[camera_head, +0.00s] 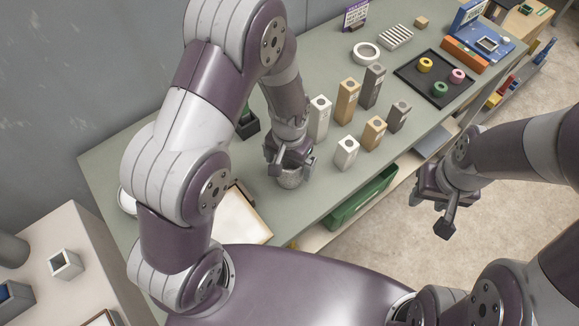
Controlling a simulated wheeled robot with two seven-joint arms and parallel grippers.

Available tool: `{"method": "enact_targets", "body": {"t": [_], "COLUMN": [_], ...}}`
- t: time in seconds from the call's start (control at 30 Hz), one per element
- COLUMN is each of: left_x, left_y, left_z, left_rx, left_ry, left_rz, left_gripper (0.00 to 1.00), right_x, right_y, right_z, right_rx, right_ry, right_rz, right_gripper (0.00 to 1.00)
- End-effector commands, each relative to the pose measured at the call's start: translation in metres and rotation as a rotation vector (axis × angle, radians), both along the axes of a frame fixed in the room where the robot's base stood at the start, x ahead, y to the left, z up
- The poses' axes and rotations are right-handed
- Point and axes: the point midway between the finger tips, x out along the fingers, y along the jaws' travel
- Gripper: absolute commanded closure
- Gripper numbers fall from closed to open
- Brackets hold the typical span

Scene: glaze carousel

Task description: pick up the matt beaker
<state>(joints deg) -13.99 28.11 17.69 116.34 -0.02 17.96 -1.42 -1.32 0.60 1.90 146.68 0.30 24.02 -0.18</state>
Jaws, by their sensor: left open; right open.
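A grey, speckled round beaker (290,179) stands on the green-grey table near its front edge; I take it for the matt beaker. My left gripper (290,161) is open and points down right at it. The gripper's fingers hide the upper part of the beaker, and I cannot tell whether they touch it. My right gripper (432,207) is open and empty, out beyond the table's front edge above the floor.
Several upright blocks with holes stand close right of the beaker, among them a white one (346,153) and a tall tan one (347,101). A black tray (407,72) holds coloured rings. A white-topped board (240,218) lies at the left. A green bin (360,197) sits below the table edge.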

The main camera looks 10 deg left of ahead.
Motion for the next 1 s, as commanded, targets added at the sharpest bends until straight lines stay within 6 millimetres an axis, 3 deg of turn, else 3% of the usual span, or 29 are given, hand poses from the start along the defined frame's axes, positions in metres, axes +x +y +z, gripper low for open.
{"method": "enact_targets", "body": {"t": [0.1,0.3,0.5,0.77,0.87,1.0], "left_x": [0.000,0.000,0.000,0.001,0.002,0.002], "left_y": [0.000,0.000,0.000,0.000,-0.001,-0.001], "left_z": [-0.011,-0.012,-0.012,-0.008,0.009,0.046], "left_rx": [0.000,-0.001,-0.001,-0.001,-0.002,-0.003], "left_ry": [-0.001,-0.003,-0.002,-0.005,-0.007,-0.010], "left_rz": [0.000,0.000,0.000,0.000,-0.001,-0.001], "left_gripper": [0.00,0.00,0.63,0.63,0.63,0.63], "right_x": [0.000,0.000,0.000,0.000,0.000,0.000], "right_y": [0.000,0.000,0.000,0.000,0.000,0.000], "right_z": [0.001,0.000,0.000,0.000,-0.001,-0.003], "right_rx": [0.000,0.000,0.000,0.000,0.000,0.000], "right_ry": [0.001,0.001,0.001,0.001,0.001,0.001], "right_rz": [0.000,0.000,0.000,0.000,0.000,0.000], "right_gripper": [0.57,0.57,0.57,0.57,0.57,0.57]}}
